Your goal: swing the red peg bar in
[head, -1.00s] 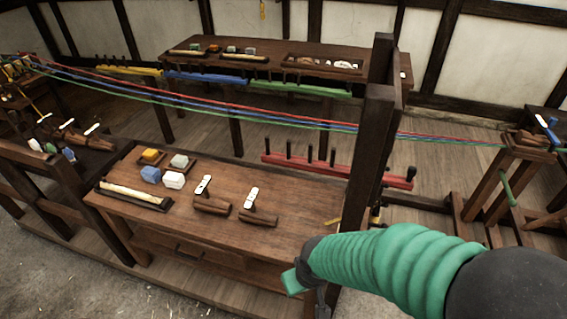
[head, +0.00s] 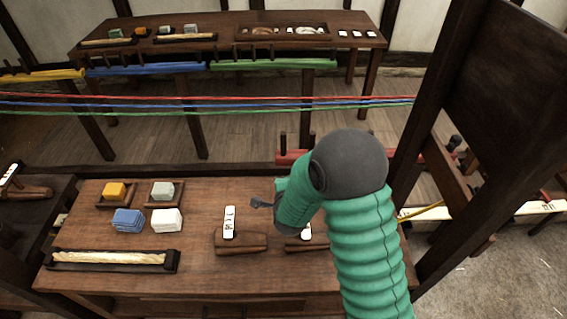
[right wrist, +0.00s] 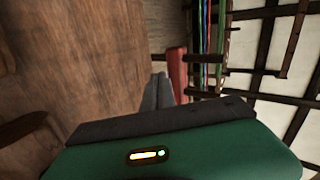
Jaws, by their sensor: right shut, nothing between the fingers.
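The red peg bar (head: 290,158) lies beyond the bench's far edge in the head view, one dark peg standing at its visible left end. My right arm hides much of its length, and the post crosses its right side. In the right wrist view the red bar (right wrist: 177,72) shows just past my fingertips, apart from them as far as I can tell. My right gripper (head: 261,202) is shut and empty, over the bench, pointing left in the head view. Its dark fingers (right wrist: 156,88) lie together in the wrist view. My left gripper is not in view.
Red, blue and green ropes (head: 200,104) stretch across behind the bench (head: 90,225). The bench holds coloured blocks (head: 127,220), a long tray (head: 110,261) and wooden tools (head: 241,240). A thick dark post (head: 432,140) stands right of my arm. Blue and green (head: 273,64) peg bars sit beyond.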

